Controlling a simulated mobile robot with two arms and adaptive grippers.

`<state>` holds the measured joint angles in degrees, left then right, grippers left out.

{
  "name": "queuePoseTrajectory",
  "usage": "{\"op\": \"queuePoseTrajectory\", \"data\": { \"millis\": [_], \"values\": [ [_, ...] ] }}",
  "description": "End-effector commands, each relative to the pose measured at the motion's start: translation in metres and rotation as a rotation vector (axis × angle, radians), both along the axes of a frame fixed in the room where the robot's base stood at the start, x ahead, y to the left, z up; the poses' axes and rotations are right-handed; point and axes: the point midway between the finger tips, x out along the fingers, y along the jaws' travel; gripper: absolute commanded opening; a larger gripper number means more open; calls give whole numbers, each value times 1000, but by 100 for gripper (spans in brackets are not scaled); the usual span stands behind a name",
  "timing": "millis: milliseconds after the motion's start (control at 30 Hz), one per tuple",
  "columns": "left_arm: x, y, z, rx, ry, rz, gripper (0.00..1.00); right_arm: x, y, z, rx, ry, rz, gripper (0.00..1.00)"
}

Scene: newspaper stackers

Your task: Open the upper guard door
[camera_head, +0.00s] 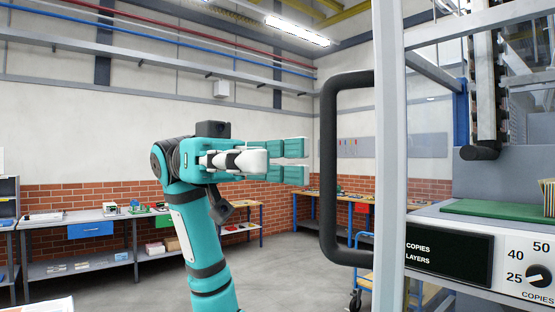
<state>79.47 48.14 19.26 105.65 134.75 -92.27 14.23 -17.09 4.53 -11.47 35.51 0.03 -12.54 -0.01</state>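The upper guard door shows as a pale upright frame post (390,150) at the right of the head view. A large black bar handle (328,165) is fixed to the post and bows out to its left. My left gripper (296,161) is teal and points right, towards the handle's upright bar. Its two fingers are apart with a gap between them, and nothing shows in the gap. The fingertips appear a little left of the bar, and I see no contact.
Right of the post are a machine with a control panel (450,257), a dial (540,276) and a green plate (495,209). A workbench (85,218) stands along the back left wall and another (350,196) at the back. Open floor lies between.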

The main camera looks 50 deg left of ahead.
Motion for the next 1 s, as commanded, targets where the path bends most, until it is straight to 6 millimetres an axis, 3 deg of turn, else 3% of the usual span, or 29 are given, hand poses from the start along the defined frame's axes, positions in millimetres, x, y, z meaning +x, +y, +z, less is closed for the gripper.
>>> {"op": "queuePoseTrajectory", "data": {
  "millis": [300,500,900,1000],
  "values": [
    [-5,61,2,0,4,0,36,-1,-1,0,-1,2,1,40],
    [-8,91,2,4,3,-2,36,-2,-1,0,-2,3,1,40],
    [-8,99,2,7,3,-3,36,-2,-1,0,-2,3,1,40],
    [-8,99,2,7,3,-3,23,-2,-1,0,-2,3,1,40]
  ]
}}
